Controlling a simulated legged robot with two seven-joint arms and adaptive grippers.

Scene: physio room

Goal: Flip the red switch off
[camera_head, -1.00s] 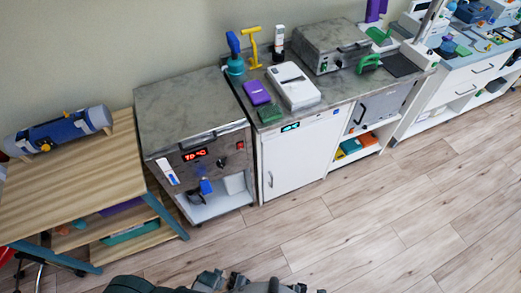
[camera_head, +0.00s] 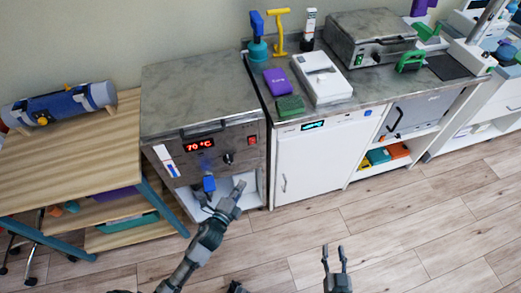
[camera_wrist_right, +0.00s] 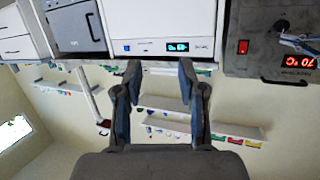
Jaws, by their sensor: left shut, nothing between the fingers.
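The red switch (camera_head: 252,140) is a small red rocker on the right of the front panel of the grey metal-topped heating unit (camera_head: 200,97). It also shows in the right wrist view (camera_wrist_right: 243,47), where the panel appears upside down. Its on or off position is too small to tell. The red display reads 70 °C. My left gripper (camera_head: 240,187) is shut and empty, in front of the unit and below the switch, apart from it. My right gripper (camera_head: 335,250) is open and empty over the floor at the right; its spread fingers show in the right wrist view (camera_wrist_right: 160,82).
A black dial (camera_head: 228,158) and a blue tap (camera_head: 209,184) stick out of the unit's front. A white cabinet (camera_head: 310,155) stands to the right, a wooden table (camera_head: 75,155) with a blue roll to the left. The floor in front is clear.

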